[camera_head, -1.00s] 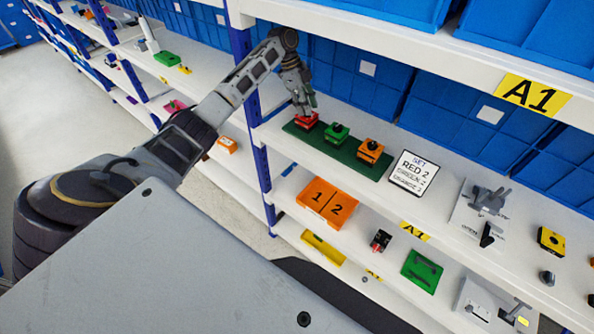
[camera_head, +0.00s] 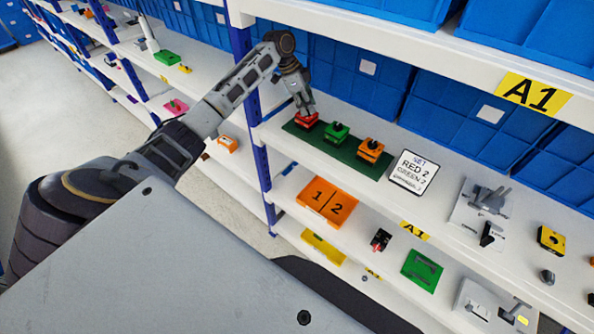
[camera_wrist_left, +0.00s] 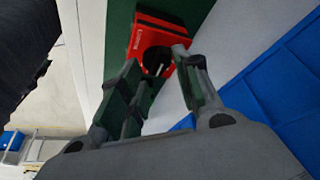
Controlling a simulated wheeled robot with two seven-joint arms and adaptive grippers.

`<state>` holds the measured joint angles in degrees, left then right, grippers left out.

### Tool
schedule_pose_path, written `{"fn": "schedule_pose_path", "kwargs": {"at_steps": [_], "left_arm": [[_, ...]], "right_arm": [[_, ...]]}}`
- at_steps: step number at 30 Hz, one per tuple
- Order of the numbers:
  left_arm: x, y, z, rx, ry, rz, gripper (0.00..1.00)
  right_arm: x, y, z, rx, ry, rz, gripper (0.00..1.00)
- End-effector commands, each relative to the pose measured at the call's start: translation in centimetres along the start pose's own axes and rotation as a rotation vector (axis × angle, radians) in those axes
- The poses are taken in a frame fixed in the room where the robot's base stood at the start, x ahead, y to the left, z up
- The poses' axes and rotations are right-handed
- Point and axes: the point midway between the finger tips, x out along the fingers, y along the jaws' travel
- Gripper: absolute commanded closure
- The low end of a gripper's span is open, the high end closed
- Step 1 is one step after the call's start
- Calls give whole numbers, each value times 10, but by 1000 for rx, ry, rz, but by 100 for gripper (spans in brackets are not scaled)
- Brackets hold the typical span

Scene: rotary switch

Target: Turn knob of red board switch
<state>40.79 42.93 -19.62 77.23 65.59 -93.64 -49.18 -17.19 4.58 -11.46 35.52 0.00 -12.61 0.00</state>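The red switch (camera_head: 306,120) sits at the left end of a dark green board (camera_head: 325,143) on the shelf. In the left wrist view it is a red box (camera_wrist_left: 165,22) with a round dark knob (camera_wrist_left: 157,62) bearing a white mark. My left gripper (camera_head: 303,110) points down at the red switch. In the wrist view its fingers (camera_wrist_left: 160,60) stand apart on either side of the knob, with visible gaps. The knob is mostly hidden by the gripper in the head view. My right gripper is not in view.
A green switch (camera_head: 337,132) and an orange switch (camera_head: 370,150) share the board. A white sign (camera_head: 412,173) reading "SET RED 2" stands to the right. Blue bins (camera_head: 350,80) stand behind, and another shelf (camera_head: 460,38) overhangs the area.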

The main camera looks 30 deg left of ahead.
Motion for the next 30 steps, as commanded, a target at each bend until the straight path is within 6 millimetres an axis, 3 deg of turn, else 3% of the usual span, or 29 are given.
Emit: {"fn": "schedule_pose_path", "kwargs": {"at_steps": [30], "left_arm": [[1,2,0,-400,-1,-165,68]], "right_arm": [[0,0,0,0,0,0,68]]}}
